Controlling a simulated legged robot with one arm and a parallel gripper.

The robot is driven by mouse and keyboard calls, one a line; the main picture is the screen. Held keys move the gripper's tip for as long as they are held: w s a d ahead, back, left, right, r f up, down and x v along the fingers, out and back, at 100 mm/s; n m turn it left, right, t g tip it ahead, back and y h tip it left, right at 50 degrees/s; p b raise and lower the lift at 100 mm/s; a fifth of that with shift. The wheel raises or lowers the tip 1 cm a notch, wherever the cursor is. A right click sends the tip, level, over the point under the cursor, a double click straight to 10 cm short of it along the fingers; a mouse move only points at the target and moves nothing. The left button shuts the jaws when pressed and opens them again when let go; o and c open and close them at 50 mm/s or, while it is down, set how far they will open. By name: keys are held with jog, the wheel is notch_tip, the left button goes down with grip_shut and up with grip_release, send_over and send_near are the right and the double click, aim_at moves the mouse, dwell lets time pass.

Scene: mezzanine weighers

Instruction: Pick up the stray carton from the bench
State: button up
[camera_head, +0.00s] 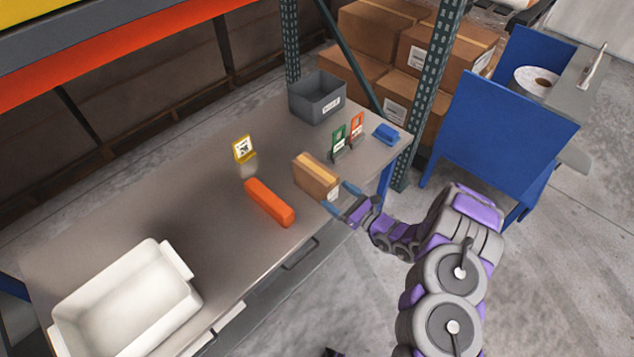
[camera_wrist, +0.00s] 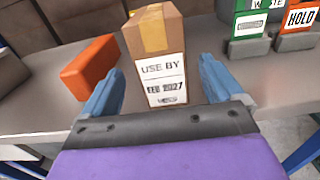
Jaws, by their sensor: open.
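The carton (camera_head: 316,176) is a small brown box with a tan tape strip, standing near the front edge of the grey bench (camera_head: 205,190). In the wrist view the carton (camera_wrist: 157,55) shows a white label reading "USE BY" on the side facing me. My gripper (camera_head: 341,197) is just in front of the carton on the aisle side. In the wrist view my gripper (camera_wrist: 160,85) is open, with one blue finger to each side of the carton's lower face. The fingertips look close to the carton; I cannot tell if they touch it.
An orange block (camera_head: 269,202) lies left of the carton. Green (camera_head: 338,142) and orange (camera_head: 357,129) sign holders and a blue object (camera_head: 386,133) stand to the right. A grey bin (camera_head: 317,97), a yellow tag (camera_head: 243,149) and a white tub (camera_head: 125,300) are also on the bench.

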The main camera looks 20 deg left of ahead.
aim_at(321, 181)
jog(key=x, duration=0.3)
jog(key=shift+s+f, duration=0.1)
jog(key=shift+s, duration=0.05)
jog(key=shift+r+b+x, duration=0.1)
jog(key=shift+b+x, duration=0.35)
jog(key=shift+x, duration=0.8)
jog(key=shift+r+b+x, duration=0.15)
jog(key=shift+b+x, duration=0.3)
jog(key=shift+x, duration=0.85)
jog(key=shift+d, duration=0.1)
jog(key=shift+c, duration=0.4)
jog(key=c, duration=1.3)
jog(key=shift+w, duration=0.25)
